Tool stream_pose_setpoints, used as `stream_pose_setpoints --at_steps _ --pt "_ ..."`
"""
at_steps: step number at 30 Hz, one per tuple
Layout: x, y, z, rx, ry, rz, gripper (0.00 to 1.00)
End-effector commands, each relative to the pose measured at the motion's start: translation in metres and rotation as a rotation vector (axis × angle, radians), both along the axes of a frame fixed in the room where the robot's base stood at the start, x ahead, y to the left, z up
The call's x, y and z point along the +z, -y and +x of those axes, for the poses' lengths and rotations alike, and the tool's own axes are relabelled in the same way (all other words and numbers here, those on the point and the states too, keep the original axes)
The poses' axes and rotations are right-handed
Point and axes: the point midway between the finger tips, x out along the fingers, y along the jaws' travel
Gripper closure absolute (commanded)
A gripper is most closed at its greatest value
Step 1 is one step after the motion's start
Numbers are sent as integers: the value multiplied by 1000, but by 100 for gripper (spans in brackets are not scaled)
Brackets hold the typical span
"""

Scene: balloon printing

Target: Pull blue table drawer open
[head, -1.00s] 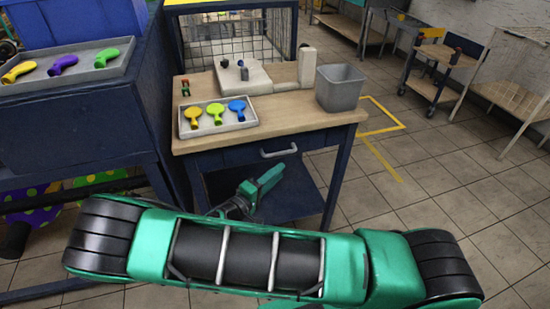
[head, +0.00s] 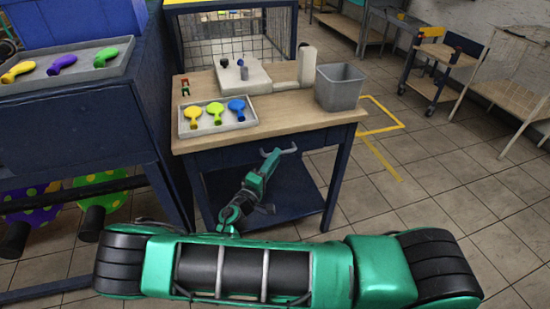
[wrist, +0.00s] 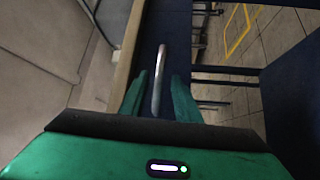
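The dark blue table drawer (head: 225,158) sits under the wooden top of the work table, and its front looks flush with the frame. Its light grey handle (wrist: 158,82) shows in the wrist view as a bar between my two fingers. My gripper (wrist: 158,100) is open, with one green finger on each side of the handle and gaps between. In the head view, my gripper (head: 270,158) is in front of the drawer and partly covers the handle. Whether a finger touches the drawer front cannot be told.
On the tabletop (head: 285,117) are a tray (head: 185,131) of colored balloons, a white block device (head: 255,84) and a grey bin (head: 339,87). A blue table with another balloon tray (head: 75,79) stands left. A lower shelf (head: 300,197) lies below the drawer.

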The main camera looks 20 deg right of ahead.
Motion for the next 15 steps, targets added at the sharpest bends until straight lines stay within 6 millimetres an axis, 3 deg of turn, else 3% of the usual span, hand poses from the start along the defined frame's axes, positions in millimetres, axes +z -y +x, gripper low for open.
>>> stream_pose_setpoints --at_steps 6,15 --pt "2 11 10 0 0 0 70" --pt "2 12 11 -1 0 0 73"
